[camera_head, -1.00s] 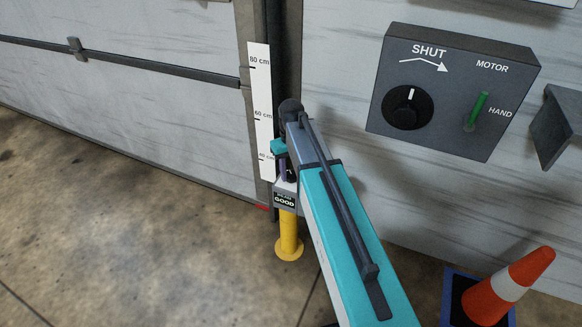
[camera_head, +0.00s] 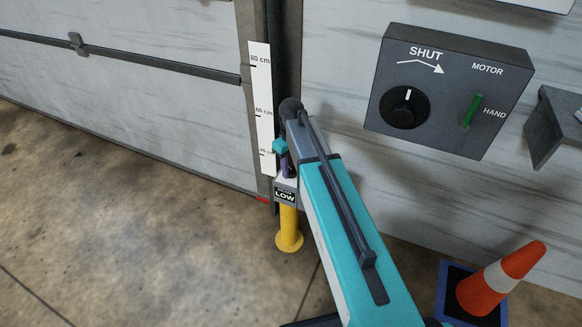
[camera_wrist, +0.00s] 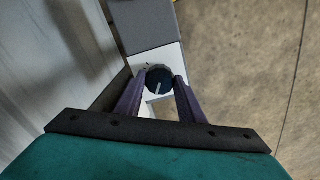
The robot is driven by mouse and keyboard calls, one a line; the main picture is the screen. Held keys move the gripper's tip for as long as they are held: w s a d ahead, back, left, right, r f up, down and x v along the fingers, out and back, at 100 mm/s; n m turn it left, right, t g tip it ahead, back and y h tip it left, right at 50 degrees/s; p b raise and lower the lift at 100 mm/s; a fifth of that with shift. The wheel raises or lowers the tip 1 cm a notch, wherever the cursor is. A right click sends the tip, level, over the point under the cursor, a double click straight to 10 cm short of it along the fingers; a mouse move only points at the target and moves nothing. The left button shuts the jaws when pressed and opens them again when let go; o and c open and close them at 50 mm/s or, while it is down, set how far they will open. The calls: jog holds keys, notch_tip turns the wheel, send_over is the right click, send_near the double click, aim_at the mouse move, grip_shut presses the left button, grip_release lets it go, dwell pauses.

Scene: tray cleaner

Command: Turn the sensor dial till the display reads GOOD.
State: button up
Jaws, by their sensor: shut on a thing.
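The sensor stands on a yellow post (camera_head: 289,228) beside the door frame. Its display (camera_head: 285,196) reads LOW in the head view. The sensor dial (camera_wrist: 159,79) is a dark round knob with a pale pointer line, seen in the wrist view on the white sensor top (camera_wrist: 168,55). My gripper (camera_wrist: 156,83) is shut on the dial, with one purple finger on each side of it. In the head view my arm hides the dial and most of the fingers.
A control box (camera_head: 447,92) marked SHUT, MOTOR and HAND hangs on the wall at the right. An orange cone (camera_head: 501,279) stands on a blue-edged base at the lower right. A height scale (camera_head: 262,110) runs up beside the door. The floor at the left is clear.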

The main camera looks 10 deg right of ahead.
aim_at(291, 170)
jog(key=o, duration=1)
jog(key=shift+o, duration=0.2)
jog(key=shift+r, duration=0.1)
notch_tip(291, 170, up, 14)
jog(key=p, duration=0.2)
